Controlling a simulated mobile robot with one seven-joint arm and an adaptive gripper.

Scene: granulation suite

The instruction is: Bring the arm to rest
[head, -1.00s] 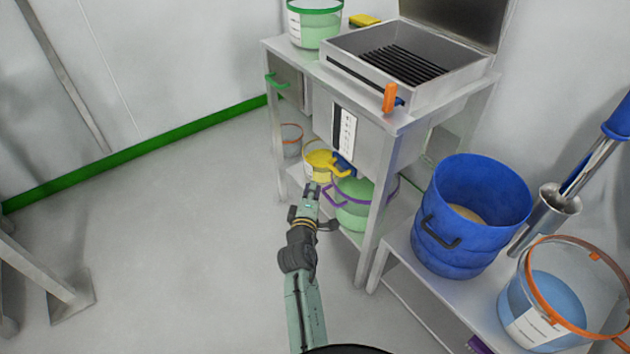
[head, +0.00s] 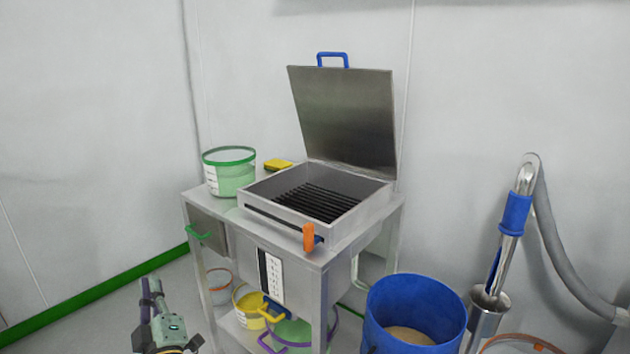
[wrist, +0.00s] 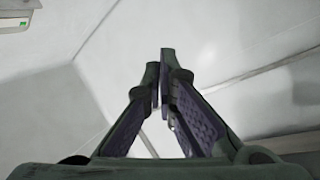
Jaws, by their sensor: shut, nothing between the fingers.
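My gripper (head: 151,294) is at the lower left of the head view, pointing up, to the left of the steel stand and apart from it. In the wrist view its two fingers (wrist: 163,75) come together at the tips with nothing between them. Most of my arm is below the edge of the head view.
A steel machine (head: 265,215) with a raised lid (head: 345,115) tops the stand, beside a green-rimmed tub (head: 230,178) and a yellow sponge (head: 278,166). Buckets stand on its lower shelf. A blue drum (head: 415,318) and a steel wand (head: 510,240) are at right. Floor at left is clear.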

